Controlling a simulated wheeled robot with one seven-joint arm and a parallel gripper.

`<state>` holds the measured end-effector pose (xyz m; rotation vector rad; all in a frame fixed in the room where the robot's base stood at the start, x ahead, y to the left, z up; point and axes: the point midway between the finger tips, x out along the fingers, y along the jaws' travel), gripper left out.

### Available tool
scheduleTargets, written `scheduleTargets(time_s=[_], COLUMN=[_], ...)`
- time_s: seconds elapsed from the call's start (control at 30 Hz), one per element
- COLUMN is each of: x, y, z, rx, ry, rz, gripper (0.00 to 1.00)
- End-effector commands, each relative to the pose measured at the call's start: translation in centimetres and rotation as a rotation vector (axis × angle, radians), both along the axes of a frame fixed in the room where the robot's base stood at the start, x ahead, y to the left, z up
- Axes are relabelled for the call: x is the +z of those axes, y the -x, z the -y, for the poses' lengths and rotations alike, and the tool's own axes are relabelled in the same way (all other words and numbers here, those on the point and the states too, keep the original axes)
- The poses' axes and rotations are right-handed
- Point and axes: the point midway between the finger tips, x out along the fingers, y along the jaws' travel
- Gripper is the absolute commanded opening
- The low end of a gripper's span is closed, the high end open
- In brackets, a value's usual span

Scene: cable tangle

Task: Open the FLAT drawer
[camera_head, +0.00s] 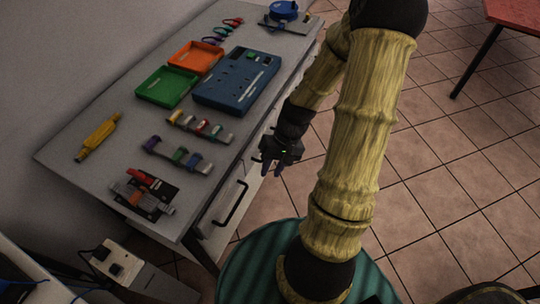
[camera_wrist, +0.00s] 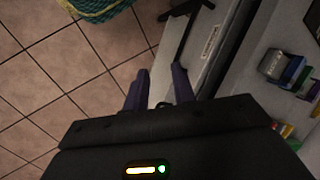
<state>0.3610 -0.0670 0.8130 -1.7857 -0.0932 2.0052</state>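The workbench (camera_head: 222,165) has light drawer fronts along its right side. One black bar handle (camera_head: 232,204) shows clearly on the nearer front. In the wrist view a drawer front carries a small white label (camera_wrist: 211,41); its text is too small to read, so I cannot tell which drawer is FLAT. My gripper (camera_head: 272,168) hangs beside the bench's right edge, beyond that black handle.
On the bench top are a blue case (camera_head: 236,82), a green tray (camera_head: 166,87), an orange tray (camera_head: 196,57), a yellow tool (camera_head: 98,136) and several small parts. A red table (camera_head: 515,12) stands at the far right.

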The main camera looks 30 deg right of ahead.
Motion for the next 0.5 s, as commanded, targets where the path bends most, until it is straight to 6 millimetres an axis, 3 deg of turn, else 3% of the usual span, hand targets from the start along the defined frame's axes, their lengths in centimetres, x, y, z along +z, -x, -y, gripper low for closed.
scheduleTargets(time_s=[0.03,0.2,0.5], x=[-2.5,-6.5,-11.2], y=[0.0,-0.7,-2.8], z=[0.5,1.6,5.3], rx=[-0.036,-0.132,-0.335], ry=[-0.052,-0.213,-0.492], rz=[-0.003,0.029,0.197], gripper=[0.26,0.26,0.26])
